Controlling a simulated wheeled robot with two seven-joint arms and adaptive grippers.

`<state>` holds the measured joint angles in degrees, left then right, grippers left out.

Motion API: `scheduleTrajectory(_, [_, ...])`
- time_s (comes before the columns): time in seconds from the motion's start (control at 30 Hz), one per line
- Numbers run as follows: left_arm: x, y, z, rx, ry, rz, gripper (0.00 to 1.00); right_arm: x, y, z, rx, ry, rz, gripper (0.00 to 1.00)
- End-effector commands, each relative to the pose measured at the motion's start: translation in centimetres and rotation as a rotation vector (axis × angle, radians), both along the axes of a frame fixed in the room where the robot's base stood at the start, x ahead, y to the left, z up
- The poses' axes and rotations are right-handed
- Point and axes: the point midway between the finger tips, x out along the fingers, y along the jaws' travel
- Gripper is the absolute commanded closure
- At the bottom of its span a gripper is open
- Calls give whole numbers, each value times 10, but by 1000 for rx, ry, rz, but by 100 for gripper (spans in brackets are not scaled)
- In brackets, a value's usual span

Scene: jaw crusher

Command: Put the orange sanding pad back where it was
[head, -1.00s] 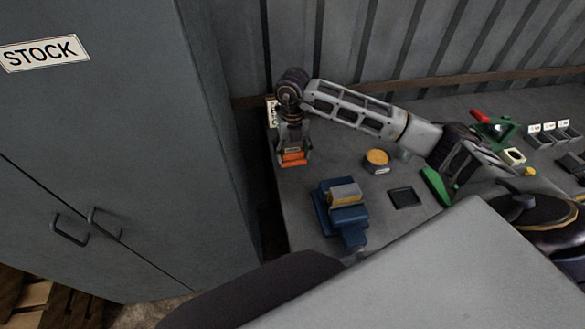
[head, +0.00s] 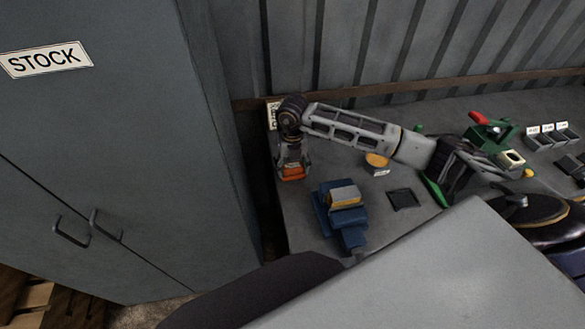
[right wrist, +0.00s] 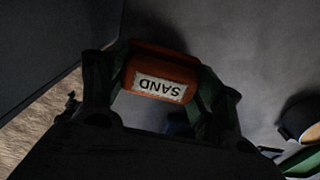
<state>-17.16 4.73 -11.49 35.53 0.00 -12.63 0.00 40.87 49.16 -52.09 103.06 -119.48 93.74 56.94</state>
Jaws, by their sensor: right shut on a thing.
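The orange sanding pad (head: 293,173) is at the left end of the grey bench (head: 300,217), near the bench's left edge. In the right wrist view the pad (right wrist: 160,76) carries a white label reading SAND, upside down. My right gripper (head: 292,168) points down and is shut on the pad, with a finger on each side of it; it also shows in the right wrist view (right wrist: 160,95). I cannot tell whether the pad touches the bench top. My left gripper is not in view.
A blue vise-like block (head: 342,218) stands in front of the gripper. A round yellow-topped item (head: 377,160) and a dark square tray (head: 404,199) lie to the right. A STOCK cabinet (head: 120,150) stands left, beyond a narrow gap. A green and red tool (head: 490,128) is further right.

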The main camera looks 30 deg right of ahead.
Motion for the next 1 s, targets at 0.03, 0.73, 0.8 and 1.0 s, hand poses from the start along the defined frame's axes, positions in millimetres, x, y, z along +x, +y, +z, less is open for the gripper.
scheduleTrajectory(0.03, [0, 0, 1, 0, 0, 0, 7, 0, 0, -5, 0, 1, -1, 56])
scheduleTrajectory(0.73, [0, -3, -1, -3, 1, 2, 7, 0, 0, -15, 0, -1, 0, 18])
scheduleTrajectory(0.8, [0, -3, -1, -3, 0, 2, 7, 0, 0, -15, 0, -1, 0, 12])
scheduleTrajectory(1.0, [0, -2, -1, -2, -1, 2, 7, 0, 0, -14, 0, -1, 0, 12])
